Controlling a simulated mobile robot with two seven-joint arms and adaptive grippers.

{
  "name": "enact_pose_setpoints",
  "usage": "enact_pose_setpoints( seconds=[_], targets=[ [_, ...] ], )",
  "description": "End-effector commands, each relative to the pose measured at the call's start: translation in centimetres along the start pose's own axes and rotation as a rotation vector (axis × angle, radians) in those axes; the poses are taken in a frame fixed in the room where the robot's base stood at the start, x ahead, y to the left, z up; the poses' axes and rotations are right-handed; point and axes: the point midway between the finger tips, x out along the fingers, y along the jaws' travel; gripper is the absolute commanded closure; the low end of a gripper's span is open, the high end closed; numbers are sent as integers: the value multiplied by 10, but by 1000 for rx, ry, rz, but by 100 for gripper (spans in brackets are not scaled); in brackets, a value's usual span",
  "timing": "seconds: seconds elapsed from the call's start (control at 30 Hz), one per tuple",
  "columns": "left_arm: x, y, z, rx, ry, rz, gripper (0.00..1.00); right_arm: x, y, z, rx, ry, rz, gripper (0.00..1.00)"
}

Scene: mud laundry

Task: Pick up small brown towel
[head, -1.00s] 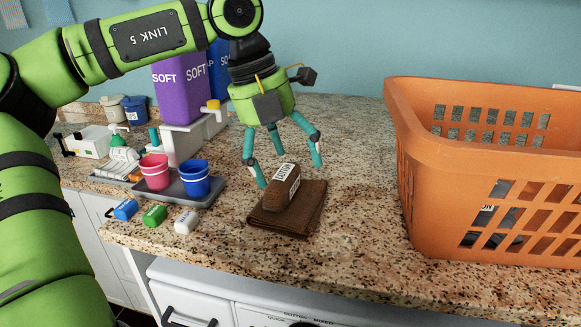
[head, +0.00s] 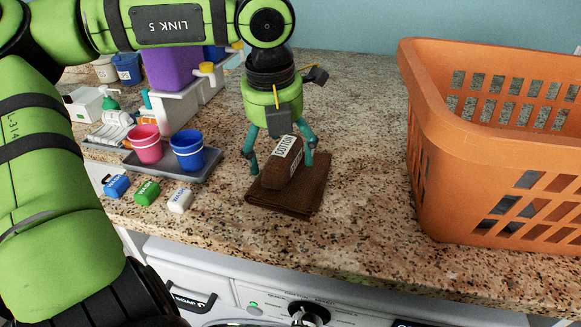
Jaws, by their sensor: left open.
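The small brown towel (head: 283,163) is a rolled bundle with a white label reading "COTTON". It lies on a flat folded brown cloth (head: 312,193) on the granite counter, left of the orange basket. My left gripper (head: 281,167) points down over the towel from behind, its teal fingers spread, with one on the left side of the towel and one on the right. I cannot tell whether the fingers touch it. The gripper is open. My right gripper is not in view.
An orange laundry basket (head: 425,165) stands on the right. On the left a grey tray (head: 205,167) holds a pink cup (head: 146,145) and a blue cup (head: 187,151). Small blue, green and white labelled blocks lie before it. Purple detergent (head: 168,70) stands behind. The counter's front edge drops to a white washer (head: 260,290).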

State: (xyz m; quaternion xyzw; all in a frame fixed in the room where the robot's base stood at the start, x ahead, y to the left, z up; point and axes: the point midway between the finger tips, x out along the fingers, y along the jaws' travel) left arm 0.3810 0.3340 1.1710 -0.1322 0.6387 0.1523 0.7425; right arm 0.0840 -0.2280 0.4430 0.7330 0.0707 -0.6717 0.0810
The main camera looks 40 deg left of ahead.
Motion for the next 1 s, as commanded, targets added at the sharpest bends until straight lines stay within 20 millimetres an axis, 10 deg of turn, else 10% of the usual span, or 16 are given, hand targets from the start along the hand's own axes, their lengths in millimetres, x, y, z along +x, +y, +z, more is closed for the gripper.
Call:
enact_pose_setpoints(
  seconds=[0.13, 0.3, 0.7, 1.0],
  targets=[
    [0, 0, 0, 0, 0, 0, 17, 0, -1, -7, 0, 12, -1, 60],
    [0, 0, 0, 0, -1, 0, 74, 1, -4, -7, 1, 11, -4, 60],
    [-4, 0, 1, -1, -2, 1, 75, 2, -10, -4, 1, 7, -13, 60],
    [-57, 0, 10, -2, -5, 1, 75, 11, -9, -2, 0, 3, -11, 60]
  ],
)
